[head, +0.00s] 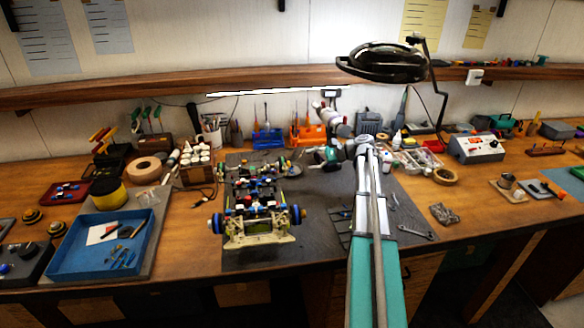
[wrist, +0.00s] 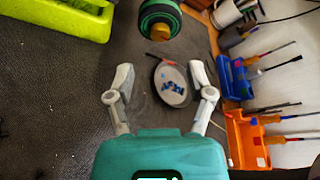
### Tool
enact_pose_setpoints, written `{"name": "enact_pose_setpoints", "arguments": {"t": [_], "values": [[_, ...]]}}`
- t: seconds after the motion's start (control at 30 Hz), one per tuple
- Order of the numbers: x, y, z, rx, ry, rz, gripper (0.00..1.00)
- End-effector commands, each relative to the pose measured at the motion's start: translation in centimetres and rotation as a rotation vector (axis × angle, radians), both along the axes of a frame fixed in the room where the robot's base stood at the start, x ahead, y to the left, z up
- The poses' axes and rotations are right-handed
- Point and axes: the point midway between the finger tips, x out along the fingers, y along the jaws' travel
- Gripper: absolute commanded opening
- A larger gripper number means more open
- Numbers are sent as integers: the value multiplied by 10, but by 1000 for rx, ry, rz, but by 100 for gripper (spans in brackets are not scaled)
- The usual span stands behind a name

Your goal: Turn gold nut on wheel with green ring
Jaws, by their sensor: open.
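The wheel with the green ring (wrist: 158,14) is at the top of the wrist view, cut by the frame edge. Its gold nut (wrist: 160,33) shows on the side towards my gripper. My gripper (wrist: 162,76) is open and empty, its two fingers spread apart below the wheel in the picture and not touching it. In the head view, the racecar chassis (head: 262,226) stands on the dark mat, and my gripper (head: 315,157) is beside its far right end. The wheel there is small and hard to make out.
A small oval dish (wrist: 171,85) with blue marks or bits lies on the mat, seen between my fingers. Blue (wrist: 236,78) and orange (wrist: 246,138) holders with screwdrivers stand at the right of the wrist view. A lamp (head: 383,63) overhangs the bench.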

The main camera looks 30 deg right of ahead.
Motion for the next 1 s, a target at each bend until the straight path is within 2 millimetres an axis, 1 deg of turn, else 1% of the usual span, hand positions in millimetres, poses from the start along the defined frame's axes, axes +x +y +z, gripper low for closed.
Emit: {"name": "enact_pose_setpoints", "arguments": {"t": [0.03, 0.2, 0.4, 0.6, 0.93, 1.0], "values": [[4, 8, -5, 0, -1, 2, 68], [16, 29, -13, 0, 0, 1, 68], [27, 48, -19, 0, 0, 1, 68], [32, 56, -21, 1, 0, 1, 68], [33, 58, -21, 0, 0, 1, 68], [33, 58, -21, 0, 0, 1, 55]]}}
